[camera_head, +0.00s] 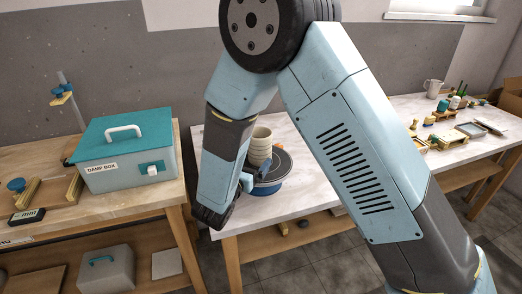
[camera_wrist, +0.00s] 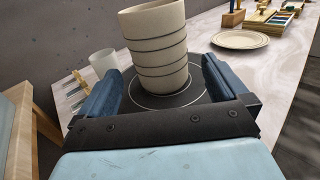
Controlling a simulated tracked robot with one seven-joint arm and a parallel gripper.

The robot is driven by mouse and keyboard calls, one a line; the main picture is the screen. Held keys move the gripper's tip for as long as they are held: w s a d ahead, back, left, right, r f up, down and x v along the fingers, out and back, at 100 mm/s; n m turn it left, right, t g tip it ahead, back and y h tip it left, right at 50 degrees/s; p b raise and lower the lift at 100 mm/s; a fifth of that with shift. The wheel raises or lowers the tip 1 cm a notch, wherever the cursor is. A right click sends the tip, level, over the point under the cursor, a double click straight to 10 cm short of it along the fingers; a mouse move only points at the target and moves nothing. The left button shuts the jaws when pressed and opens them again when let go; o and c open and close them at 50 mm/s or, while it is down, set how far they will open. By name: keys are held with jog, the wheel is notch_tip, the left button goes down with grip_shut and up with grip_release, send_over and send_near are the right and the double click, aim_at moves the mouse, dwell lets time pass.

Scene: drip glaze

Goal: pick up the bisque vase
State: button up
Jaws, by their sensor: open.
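The bisque vase (camera_wrist: 157,45) is a beige vessel with dark horizontal rings. It stands upright on a dark round wheel head (camera_wrist: 193,97) marked with pale circles. My gripper (camera_wrist: 160,78) is open, with one blue finger on each side of the vase's lower part.
A damp box (camera_head: 126,152) stands on the left bench. A cream plate (camera_wrist: 240,39) and a whitish cup (camera_wrist: 104,63) flank the wheel. Glazing tools and small pots (camera_head: 455,103) crowd the right end of the table, with a pale mug (camera_head: 433,88) behind.

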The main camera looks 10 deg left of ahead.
aim_at(255, 154)
jog(key=shift+w+d+f, duration=0.1)
jog(key=shift+w+d, duration=0.15)
jog(key=shift+w, duration=1.1)
jog(key=shift+w+d, duration=0.2)
jog(key=shift+w, duration=1.1)
jog(key=c, duration=1.3)
